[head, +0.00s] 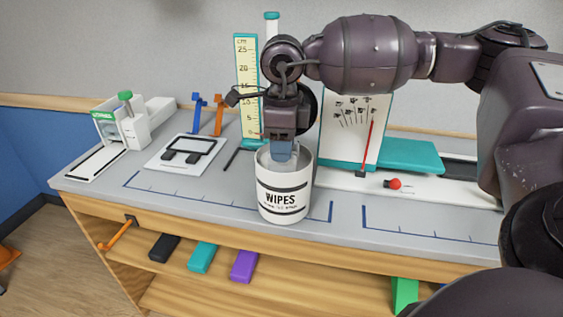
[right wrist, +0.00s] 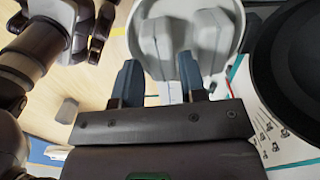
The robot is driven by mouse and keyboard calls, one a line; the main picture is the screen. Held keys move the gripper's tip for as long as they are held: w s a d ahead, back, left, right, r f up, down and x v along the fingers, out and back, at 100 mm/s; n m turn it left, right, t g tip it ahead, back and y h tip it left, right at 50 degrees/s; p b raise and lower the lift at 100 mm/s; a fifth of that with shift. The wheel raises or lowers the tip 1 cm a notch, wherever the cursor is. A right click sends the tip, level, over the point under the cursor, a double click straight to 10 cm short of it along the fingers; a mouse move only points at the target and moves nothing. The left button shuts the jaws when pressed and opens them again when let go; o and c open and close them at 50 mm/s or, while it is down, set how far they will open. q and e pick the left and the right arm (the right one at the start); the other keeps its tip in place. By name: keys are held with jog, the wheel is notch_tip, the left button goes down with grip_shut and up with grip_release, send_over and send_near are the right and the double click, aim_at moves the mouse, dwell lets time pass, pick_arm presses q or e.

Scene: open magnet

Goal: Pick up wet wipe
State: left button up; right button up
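The wipes canister (head: 284,199) is a white cylinder with dark bands and the word WIPES, upright on the bench. Its rim also shows in the right wrist view (right wrist: 236,22). A pale wet wipe (head: 289,163) shows at its mouth, partly hidden by my gripper. My right gripper (head: 282,152) points down at the canister's opening. In the right wrist view its two blue fingers (right wrist: 157,74) stand apart, with pale grey material behind and between them. I see no clear grip on the wipe.
A ruler board (head: 247,88) and a chart board (head: 345,125) stand behind the canister. Bench front-left is clear.

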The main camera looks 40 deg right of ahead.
notch_tip(320, 180, down, 2)
jog(key=shift+f, duration=0.1)
pick_arm(q)
jog(key=shift+w+d+r, duration=0.15)
jog(key=shift+w+r, duration=0.05)
jog(key=shift+w, duration=0.1)
pick_arm(e)
jog(key=shift+f, duration=0.1)
jog(key=shift+c, duration=0.4)
jog(key=c, duration=0.5)
jog(key=shift+r, duration=0.3)
pick_arm(q)
jog(key=shift+s+a+r+p, duration=0.2)
jog(key=shift+s+r+p, duration=0.15)
jog(key=shift+p, duration=0.55)
pick_arm(e)
jog(key=shift+r, duration=9.75)
